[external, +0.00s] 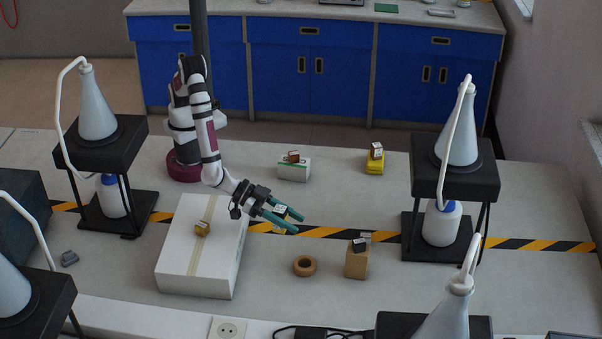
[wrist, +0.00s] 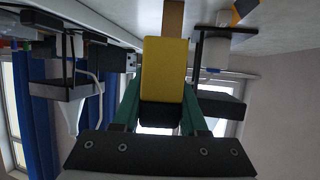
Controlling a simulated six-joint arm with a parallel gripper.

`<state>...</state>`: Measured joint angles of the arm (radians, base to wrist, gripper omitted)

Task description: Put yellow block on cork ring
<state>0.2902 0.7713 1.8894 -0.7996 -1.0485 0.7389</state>
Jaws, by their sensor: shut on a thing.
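My gripper (external: 286,217) is shut on the yellow block (wrist: 163,70), which fills the space between the green fingers in the wrist view. In the external view my fingers hide much of the block. The near end of the block looks black in the wrist view. The cork ring (external: 304,265) lies flat on the table in front of my gripper and a little to the right. My gripper is above the table, apart from the ring. The ring cannot be made out in the wrist view.
A white box (external: 293,172) and a yellow box (external: 375,166) stand behind. Flask stands (external: 452,180) flank the table.

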